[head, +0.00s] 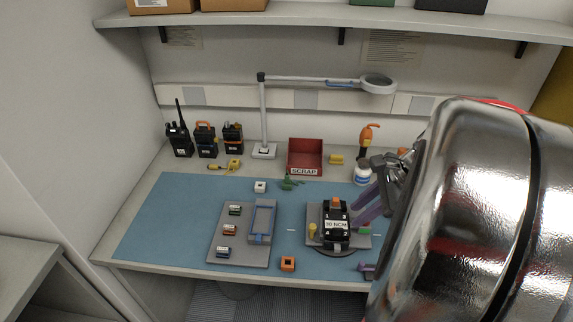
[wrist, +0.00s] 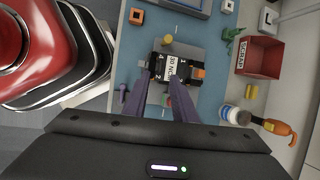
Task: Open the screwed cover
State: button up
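A black device (head: 335,226) with white labels, one reading about "NCM", lies on a grey fixture plate (head: 314,209) at the right of the blue mat. It also shows in the wrist view (wrist: 182,71), just beyond my fingertips. An orange part (head: 336,202) is at its far end. A yellow knob (head: 312,230) is beside it. My gripper (wrist: 161,80) has purple fingers spread apart with nothing between them. In the head view my gripper (head: 360,207) is right of the device, partly hidden by my arm. I cannot tell whether the fingertips touch it.
A second grey plate (head: 217,231) holds small labelled blocks and a blue-grey frame (head: 262,221). A red scrap bin (head: 305,157), a magnifier lamp (head: 264,120), radios (head: 205,140), a white bottle (head: 362,174) and an orange-handled tool (head: 367,134) stand behind. An orange block (head: 288,264) is near the front edge.

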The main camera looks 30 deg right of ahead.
aim_at(338, 229)
jog(key=x, duration=0.8)
jog(key=shift+w+f, duration=0.1)
jog(key=shift+f, duration=0.05)
jog(key=shift+c, duration=0.6)
grip_shut()
jog(key=shift+a, duration=0.15)
dwell(0.4)
jog(key=shift+d, duration=0.25)
jog(key=shift+a, duration=0.15)
